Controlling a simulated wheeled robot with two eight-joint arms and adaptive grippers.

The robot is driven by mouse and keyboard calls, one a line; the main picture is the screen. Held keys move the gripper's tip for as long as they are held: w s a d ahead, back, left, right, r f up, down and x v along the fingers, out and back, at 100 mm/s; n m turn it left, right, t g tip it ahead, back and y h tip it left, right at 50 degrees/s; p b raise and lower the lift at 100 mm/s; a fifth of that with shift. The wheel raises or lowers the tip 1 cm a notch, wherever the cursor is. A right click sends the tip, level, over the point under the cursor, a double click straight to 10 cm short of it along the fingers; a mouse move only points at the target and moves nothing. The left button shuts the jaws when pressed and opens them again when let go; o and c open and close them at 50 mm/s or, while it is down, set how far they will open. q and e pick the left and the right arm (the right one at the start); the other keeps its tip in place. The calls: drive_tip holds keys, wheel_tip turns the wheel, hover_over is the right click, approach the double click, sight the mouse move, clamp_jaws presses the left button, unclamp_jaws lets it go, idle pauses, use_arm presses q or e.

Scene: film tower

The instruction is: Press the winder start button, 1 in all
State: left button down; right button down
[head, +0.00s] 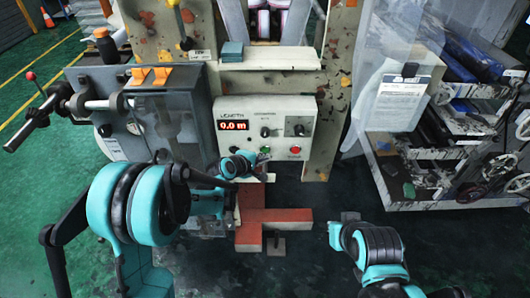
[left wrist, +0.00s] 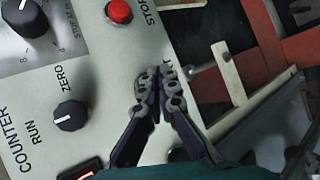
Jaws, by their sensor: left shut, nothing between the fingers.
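The winder control panel (head: 272,112) stands upright at the middle of the head view, with a red "0.0 m" display (head: 233,126). My left gripper (head: 263,157) is at the panel's lower edge, left of the red stop button (head: 295,150). In the left wrist view its fingers (left wrist: 160,78) are shut and empty, in front of the panel. The stop button (left wrist: 118,11) is clear of them. The start button is mostly hidden by the fingers; only the end of its label shows. I cannot tell whether the fingertips touch it.
A black counter knob (left wrist: 70,116) and a speed knob (head: 299,130) sit on the panel. A grey machine box with a shaft (head: 100,103) stands at left. Orange-red beams (head: 280,215) lie below. A cluttered shelf rack (head: 450,120) is at right.

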use_arm(q)
drive_tip(key=shift+w, duration=0.3)
